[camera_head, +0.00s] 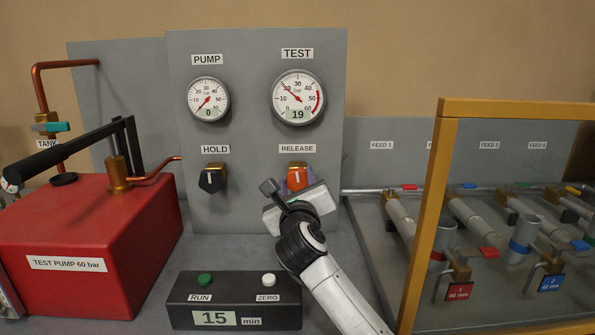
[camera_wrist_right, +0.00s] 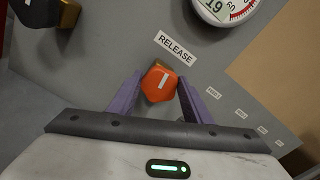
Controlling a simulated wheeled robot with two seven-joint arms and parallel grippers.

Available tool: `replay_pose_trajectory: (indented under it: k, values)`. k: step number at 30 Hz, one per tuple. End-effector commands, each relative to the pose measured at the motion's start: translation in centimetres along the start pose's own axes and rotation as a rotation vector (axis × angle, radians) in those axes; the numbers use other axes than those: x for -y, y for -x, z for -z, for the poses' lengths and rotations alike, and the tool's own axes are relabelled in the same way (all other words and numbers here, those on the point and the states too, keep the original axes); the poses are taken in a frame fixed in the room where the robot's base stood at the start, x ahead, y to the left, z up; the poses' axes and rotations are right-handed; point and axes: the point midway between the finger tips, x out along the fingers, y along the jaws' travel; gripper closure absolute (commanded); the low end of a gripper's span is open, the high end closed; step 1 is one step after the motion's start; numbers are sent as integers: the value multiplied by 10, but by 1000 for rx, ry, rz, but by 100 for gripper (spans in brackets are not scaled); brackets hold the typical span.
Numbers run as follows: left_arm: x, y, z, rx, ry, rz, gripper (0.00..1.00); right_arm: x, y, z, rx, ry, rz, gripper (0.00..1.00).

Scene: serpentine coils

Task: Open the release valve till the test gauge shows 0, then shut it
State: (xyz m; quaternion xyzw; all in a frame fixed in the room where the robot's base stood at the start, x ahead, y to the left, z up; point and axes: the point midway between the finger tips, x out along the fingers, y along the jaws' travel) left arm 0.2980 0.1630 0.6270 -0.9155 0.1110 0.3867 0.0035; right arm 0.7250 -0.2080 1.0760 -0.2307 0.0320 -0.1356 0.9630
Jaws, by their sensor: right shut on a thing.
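The orange release valve knob (camera_head: 297,179) is on the grey panel under the RELEASE label. It also shows in the right wrist view (camera_wrist_right: 160,83), with a white mark on its face. My right gripper (camera_wrist_right: 160,97) has its two purple fingers on either side of the knob, shut on it. In the head view my right gripper (camera_head: 296,203) partly covers the valve from below. The test gauge (camera_head: 298,97) reads 19 bar on its display. The pump gauge (camera_head: 208,100) reads 0. My left gripper is not in view.
The black hold knob (camera_head: 212,180) is left of the release valve. A red test pump (camera_head: 90,240) stands at left. A timer box (camera_head: 234,300) showing 15 min sits in front. An orange frame (camera_head: 425,220) and pipes stand at right.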

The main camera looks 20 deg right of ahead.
Motion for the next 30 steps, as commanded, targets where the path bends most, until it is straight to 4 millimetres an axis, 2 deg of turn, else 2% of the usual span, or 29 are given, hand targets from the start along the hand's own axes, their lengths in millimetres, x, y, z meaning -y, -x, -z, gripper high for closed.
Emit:
replay_pose_trajectory:
  k: [1,4,10,15,30]
  values:
    - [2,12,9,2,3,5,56,2,0,-6,-8,38,-4,78]
    - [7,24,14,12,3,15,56,2,0,-6,-8,128,-4,78]
    - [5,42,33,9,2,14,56,-1,0,-3,-6,315,-4,78]
    - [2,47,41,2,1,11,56,-3,0,1,-4,474,-2,78]
    - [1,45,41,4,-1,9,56,-5,0,3,-2,817,-1,78]
